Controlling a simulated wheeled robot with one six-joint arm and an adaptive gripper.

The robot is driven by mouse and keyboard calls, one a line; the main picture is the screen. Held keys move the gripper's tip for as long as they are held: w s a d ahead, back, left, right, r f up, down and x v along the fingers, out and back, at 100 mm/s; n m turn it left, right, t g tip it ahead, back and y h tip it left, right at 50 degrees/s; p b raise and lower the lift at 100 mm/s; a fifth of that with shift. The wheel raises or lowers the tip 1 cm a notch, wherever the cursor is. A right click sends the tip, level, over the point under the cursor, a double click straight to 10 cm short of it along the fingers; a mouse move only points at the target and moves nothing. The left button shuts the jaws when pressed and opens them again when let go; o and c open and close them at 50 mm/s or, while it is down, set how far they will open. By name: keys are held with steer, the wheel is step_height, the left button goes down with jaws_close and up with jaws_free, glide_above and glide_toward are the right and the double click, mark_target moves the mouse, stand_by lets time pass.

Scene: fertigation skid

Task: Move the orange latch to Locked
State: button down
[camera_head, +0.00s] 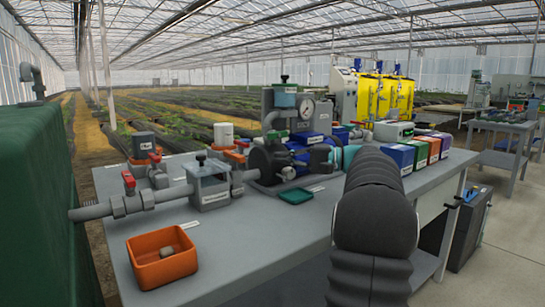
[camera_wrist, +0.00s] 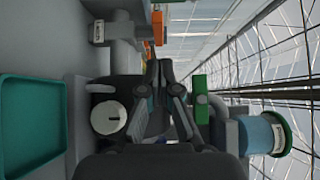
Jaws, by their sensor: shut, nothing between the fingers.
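My gripper (camera_wrist: 160,68) is shut and empty in the wrist view, its dark fingers close together. An orange piece (camera_wrist: 158,28) stands beyond the fingertips at the top of the wrist view, apart from them. I cannot tell for certain that it is the orange latch, and no Locked label is readable. In the head view an orange part (camera_head: 236,157) shows beside the white-capped fitting behind the pipework. My gripper is hard to make out there because my dark arm crosses in front. A white round dial (camera_wrist: 108,117) with a black mark is beside the fingers in the wrist view.
A green block (camera_wrist: 201,98) is close to the right of my fingers. A teal tray (camera_wrist: 30,125) is at left. In the head view, an orange bin (camera_head: 150,278) sits at the bench's front left, and several coloured boxes (camera_head: 398,160) stand at right. The bench front is mostly clear.

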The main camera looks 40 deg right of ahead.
mark_target(234, 161)
steer(key=x, duration=0.8)
